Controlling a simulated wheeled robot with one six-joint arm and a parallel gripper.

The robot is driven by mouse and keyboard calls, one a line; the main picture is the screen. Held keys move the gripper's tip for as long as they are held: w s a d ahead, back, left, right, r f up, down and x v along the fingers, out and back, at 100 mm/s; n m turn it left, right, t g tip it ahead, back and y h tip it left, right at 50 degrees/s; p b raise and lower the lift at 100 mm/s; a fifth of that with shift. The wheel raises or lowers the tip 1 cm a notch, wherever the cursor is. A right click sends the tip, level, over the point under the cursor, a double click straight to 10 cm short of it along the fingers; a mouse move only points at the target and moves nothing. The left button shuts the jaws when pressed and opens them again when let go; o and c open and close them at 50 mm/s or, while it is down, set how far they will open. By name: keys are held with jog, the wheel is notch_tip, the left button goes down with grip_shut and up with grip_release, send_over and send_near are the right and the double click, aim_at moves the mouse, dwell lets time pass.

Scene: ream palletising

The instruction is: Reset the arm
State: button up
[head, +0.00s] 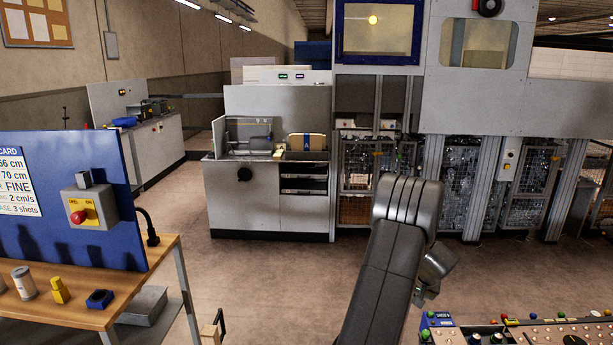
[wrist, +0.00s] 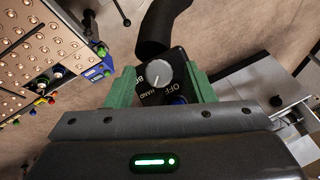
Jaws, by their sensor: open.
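My arm rises in the middle right of the head view, bent over at the top. Its end is mostly hidden behind the arm there. In the wrist view my gripper (wrist: 162,86) shows two green fingers set apart. A small black box with a grey knob (wrist: 159,74) and the words OFF and HAND shows between the fingers. I cannot tell whether the fingers touch it.
A panel with coloured buttons (head: 520,332) stands at the lower right. A wooden bench (head: 90,318) with a blue board (head: 50,235) is at the left. A grey machine (head: 270,205) stands beyond open floor (head: 250,270). Wire cages (head: 372,170) line the back.

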jog(key=n+h+p, duration=0.1)
jog(key=p, duration=0.1)
jog(key=n+h+p, duration=0.1)
jog(key=n+p, duration=0.3)
jog(key=shift+a+r+g+h+p, duration=0.2)
jog(key=shift+a+g+h+p, duration=0.1)
jog(key=shift+h+p, duration=0.1)
jog(key=shift+s+r+b, duration=0.1)
jog(key=shift+r+b, duration=0.15)
jog(key=shift+b, duration=0.2)
jog(key=b+v, duration=0.1)
jog(key=v, duration=0.6)
jog(key=shift+s+r, duration=0.3)
jog(key=shift+a+r, duration=0.1)
